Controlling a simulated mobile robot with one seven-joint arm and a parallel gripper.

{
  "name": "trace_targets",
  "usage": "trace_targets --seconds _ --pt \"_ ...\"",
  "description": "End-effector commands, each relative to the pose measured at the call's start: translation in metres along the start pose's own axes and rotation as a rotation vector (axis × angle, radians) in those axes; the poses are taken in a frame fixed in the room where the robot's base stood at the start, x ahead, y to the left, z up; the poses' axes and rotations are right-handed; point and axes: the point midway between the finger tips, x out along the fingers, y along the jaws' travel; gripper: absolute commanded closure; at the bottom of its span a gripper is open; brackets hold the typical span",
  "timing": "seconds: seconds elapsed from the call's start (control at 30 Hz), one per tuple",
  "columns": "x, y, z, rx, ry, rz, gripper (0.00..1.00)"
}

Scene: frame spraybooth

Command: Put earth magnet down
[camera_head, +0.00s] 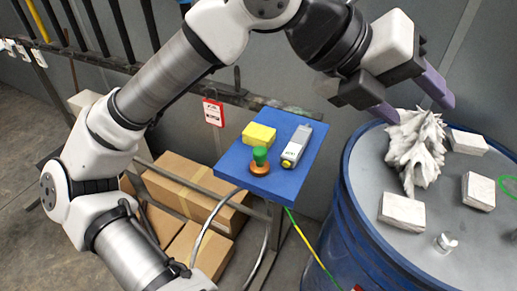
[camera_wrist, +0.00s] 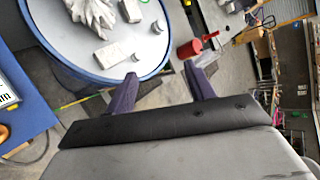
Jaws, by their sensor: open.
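A small silver cylindrical piece, which looks like the earth magnet (camera_head: 445,242), stands on the grey top of the blue drum (camera_head: 352,205) near its front edge. Nothing shows between the fingers in the wrist view (camera_wrist: 161,72). The gripper is clear of the silver piece.
A white spiky piece (camera_head: 416,150) and white blocks (camera_head: 402,211) stand on the drum. Cardboard boxes (camera_head: 190,188) lie below.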

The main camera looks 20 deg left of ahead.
Motion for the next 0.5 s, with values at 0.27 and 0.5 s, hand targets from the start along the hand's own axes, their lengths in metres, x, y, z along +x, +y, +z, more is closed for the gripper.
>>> trace_targets --seconds 0.27,0.5 --pt "-0.033 0.135 0.024 -0.445 -0.006 0.698 0.46" --pt "-0.083 0.194 0.015 -0.677 -0.052 1.031 0.46"
